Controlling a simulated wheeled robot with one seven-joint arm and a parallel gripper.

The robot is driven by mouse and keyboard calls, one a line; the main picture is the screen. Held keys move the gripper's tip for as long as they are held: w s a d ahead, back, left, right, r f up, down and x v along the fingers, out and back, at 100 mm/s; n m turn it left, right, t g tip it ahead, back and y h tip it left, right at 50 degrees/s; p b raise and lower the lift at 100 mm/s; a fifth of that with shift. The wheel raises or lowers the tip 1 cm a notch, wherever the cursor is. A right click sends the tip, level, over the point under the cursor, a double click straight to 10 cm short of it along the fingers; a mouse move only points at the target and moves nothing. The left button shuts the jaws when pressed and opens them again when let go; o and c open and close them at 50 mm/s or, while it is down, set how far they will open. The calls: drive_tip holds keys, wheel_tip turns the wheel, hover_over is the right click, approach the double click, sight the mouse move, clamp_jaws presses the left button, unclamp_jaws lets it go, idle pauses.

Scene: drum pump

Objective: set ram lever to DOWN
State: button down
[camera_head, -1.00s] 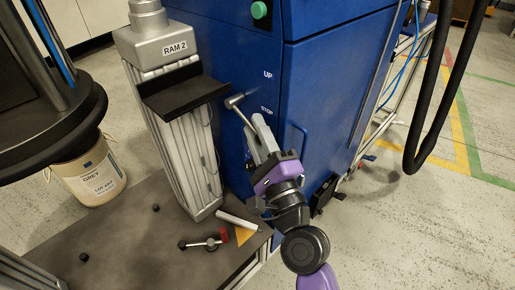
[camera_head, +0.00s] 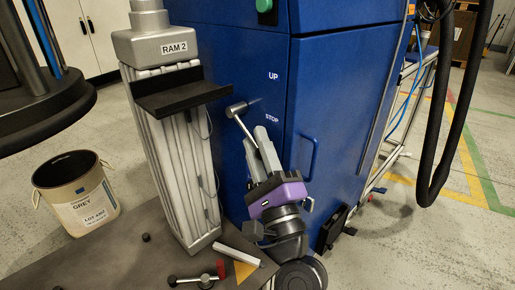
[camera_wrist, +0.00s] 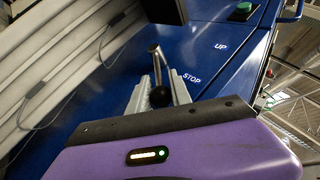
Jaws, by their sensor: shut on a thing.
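The ram lever (camera_head: 242,127) is a metal rod on a round hub on the blue cabinet front (camera_head: 330,90). It slants down and right from the hub, its outer end below the level of the STOP label (camera_head: 271,118). My gripper (camera_head: 257,139) is shut on the lever's outer end. In the wrist view, the lever's black knob (camera_wrist: 160,96) sits between the grey fingers.
The RAM 2 column (camera_head: 175,150) with a black ledge (camera_head: 183,93) stands close left of my gripper. A cabinet handle (camera_head: 313,150) is to its right. A grey-labelled bucket (camera_head: 78,195) stands at left.

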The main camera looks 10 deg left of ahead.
drive_tip(key=shift+a+f, duration=0.1)
drive_tip(key=shift+f, duration=0.05)
drive_tip(key=c, duration=1.2)
unclamp_jaws()
drive_tip(key=shift+c, duration=0.2)
drive_tip(key=shift+o, duration=0.2)
drive_tip(key=b+v, duration=0.2)
drive_tip(key=v, duration=0.5)
drive_tip(key=shift+s+d+f, duration=0.15)
drive_tip(key=shift+s+d, duration=0.05)
drive_tip(key=shift+s, duration=0.1)
